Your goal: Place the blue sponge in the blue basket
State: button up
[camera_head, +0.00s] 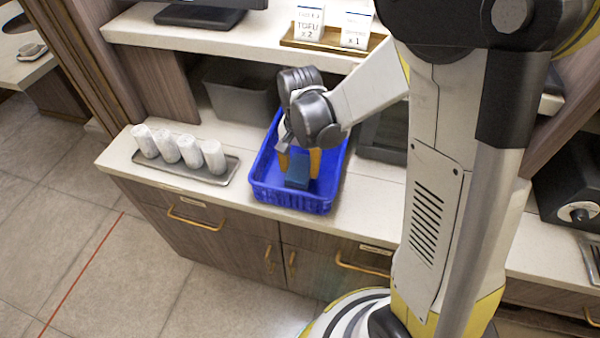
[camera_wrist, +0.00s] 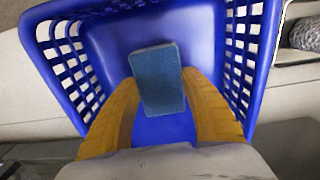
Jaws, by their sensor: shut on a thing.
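The blue basket (camera_head: 292,199) stands on the counter, and its slotted walls fill much of the wrist view (camera_wrist: 241,50). The blue sponge (camera_head: 298,171) is a dark blue block; in the wrist view the sponge (camera_wrist: 158,78) shows between two yellow fingers. My gripper (camera_head: 300,160) reaches down over the basket, its fingertips within the basket's outline. In the wrist view my gripper (camera_wrist: 160,105) is shut on the sponge. The sponge is over or inside the basket; whether it touches the floor of the basket I cannot tell.
A tray (camera_head: 219,178) with several white rolls (camera_head: 168,147) lies left of the basket. Grey bins (camera_head: 240,95) stand behind it and to its right. A shelf above holds a wooden tray (camera_head: 330,44) with white cards (camera_head: 308,22). The counter's front edge is close to the basket.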

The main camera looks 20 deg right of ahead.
jog(key=shift+f, duration=0.7)
jog(key=shift+f, duration=0.15)
jog(key=o, duration=1.3)
